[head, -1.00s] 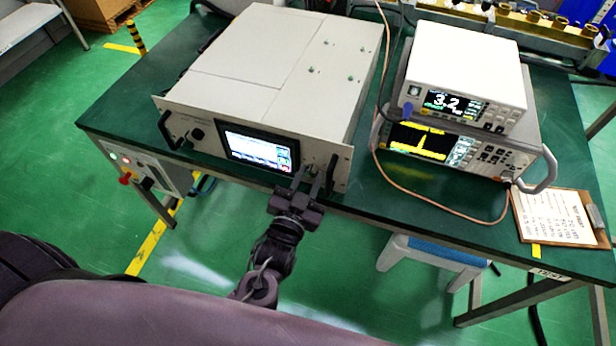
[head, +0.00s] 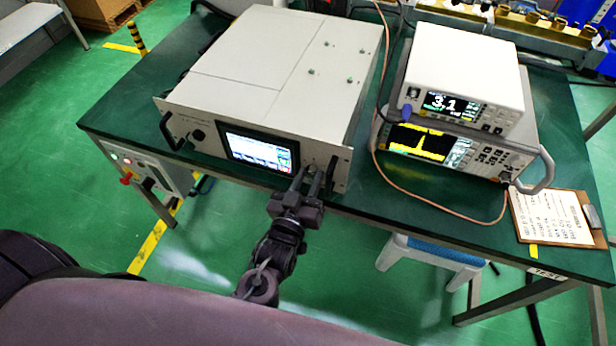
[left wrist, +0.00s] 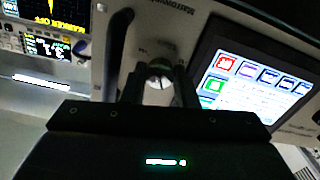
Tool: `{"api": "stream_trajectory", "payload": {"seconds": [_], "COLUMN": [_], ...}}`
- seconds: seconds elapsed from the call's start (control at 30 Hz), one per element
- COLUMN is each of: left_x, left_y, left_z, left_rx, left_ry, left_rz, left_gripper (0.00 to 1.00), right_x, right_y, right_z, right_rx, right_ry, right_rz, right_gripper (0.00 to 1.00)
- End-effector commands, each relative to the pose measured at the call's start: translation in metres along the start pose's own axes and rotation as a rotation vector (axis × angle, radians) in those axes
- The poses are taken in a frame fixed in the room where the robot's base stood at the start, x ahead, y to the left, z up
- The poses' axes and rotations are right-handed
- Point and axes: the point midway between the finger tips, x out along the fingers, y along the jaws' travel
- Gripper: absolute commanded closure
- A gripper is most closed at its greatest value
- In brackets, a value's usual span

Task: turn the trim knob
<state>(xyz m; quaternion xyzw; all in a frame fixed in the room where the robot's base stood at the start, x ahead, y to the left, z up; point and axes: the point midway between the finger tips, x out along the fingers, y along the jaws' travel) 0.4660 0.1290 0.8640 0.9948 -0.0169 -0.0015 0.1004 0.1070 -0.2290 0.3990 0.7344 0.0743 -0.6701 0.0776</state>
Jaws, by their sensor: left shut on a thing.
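The grey generator (head: 260,60) stands on the green table, with a lit touchscreen (head: 258,150) on its front panel. The trim knob (left wrist: 159,79) shows in the left wrist view as a small round knob with a light face, between the panel's handle and the touchscreen. My left gripper (head: 309,178) reaches up to the panel just right of the screen. Its two fingers (left wrist: 157,85) stand on either side of the knob and are shut on it. In the head view the fingers mostly hide the knob. My right gripper is in neither view.
Black handles (head: 331,173) stick out at the panel's ends. A meter reading 3.1 (head: 465,75) sits on a spectrum analyser (head: 500,155) at right. A copper-coloured cable (head: 400,188) and a clipboard (head: 550,218) lie on the table (head: 420,200). A blue-topped stool (head: 440,252) is below.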

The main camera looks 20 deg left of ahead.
Motion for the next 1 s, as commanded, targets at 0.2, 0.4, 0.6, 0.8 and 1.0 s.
{"api": "stream_trajectory", "payload": {"seconds": [0.2, 0.4, 0.6, 0.8, 1.0], "left_x": [0.000, 0.000, 0.000, 0.000, 0.000], "left_y": [0.000, 0.001, 0.001, 0.001, 0.001], "left_z": [-0.001, 0.000, 0.000, -0.001, 0.000], "left_rx": [-0.209, -0.399, -0.570, -0.706, -0.794], "left_ry": [-0.001, -0.001, -0.001, -0.001, -0.001], "left_rz": [-0.002, -0.002, -0.002, -0.002, -0.002], "left_gripper": [0.96, 0.96, 0.96, 0.96, 0.96], "right_x": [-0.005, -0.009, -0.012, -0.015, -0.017], "right_y": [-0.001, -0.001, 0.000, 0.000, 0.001], "right_z": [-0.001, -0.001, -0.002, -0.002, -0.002], "right_rx": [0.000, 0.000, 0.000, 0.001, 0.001], "right_ry": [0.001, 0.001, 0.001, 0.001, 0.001], "right_rz": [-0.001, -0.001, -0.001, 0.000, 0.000], "right_gripper": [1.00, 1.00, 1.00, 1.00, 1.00]}}
